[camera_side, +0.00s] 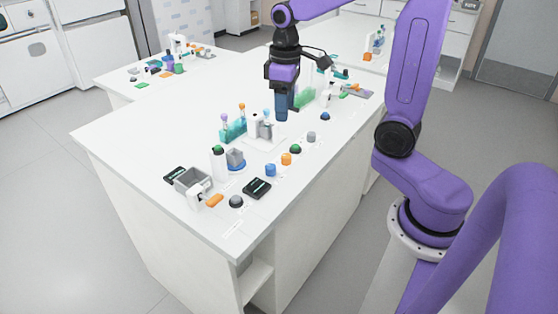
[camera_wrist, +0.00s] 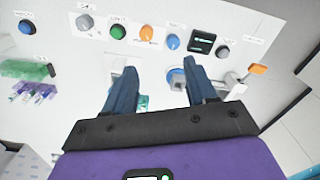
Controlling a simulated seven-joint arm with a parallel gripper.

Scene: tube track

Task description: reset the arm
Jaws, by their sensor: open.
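My gripper (camera_side: 282,112) hangs over the far part of the white worktop (camera_side: 140,150) in the side view, its dark blue fingers pointing down. In the wrist view the two fingers of my gripper (camera_wrist: 160,70) are spread apart with nothing held between them. The fingers are above the worktop, apart from the things on it. A row of round buttons lies on the worktop: grey (camera_side: 311,137), green (camera_side: 295,150), orange (camera_side: 286,160) and blue (camera_side: 270,170). They also show along the top of the wrist view, including the orange one (camera_wrist: 146,34).
A teal tube rack (camera_side: 233,131) and white device (camera_side: 262,127) stand nearby. A green rack (camera_side: 305,96) is behind my gripper. Nearer the front are a grey bin (camera_side: 192,180), a black display (camera_side: 257,188) and a dark dome (camera_side: 236,202). The worktop's left part is bare.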

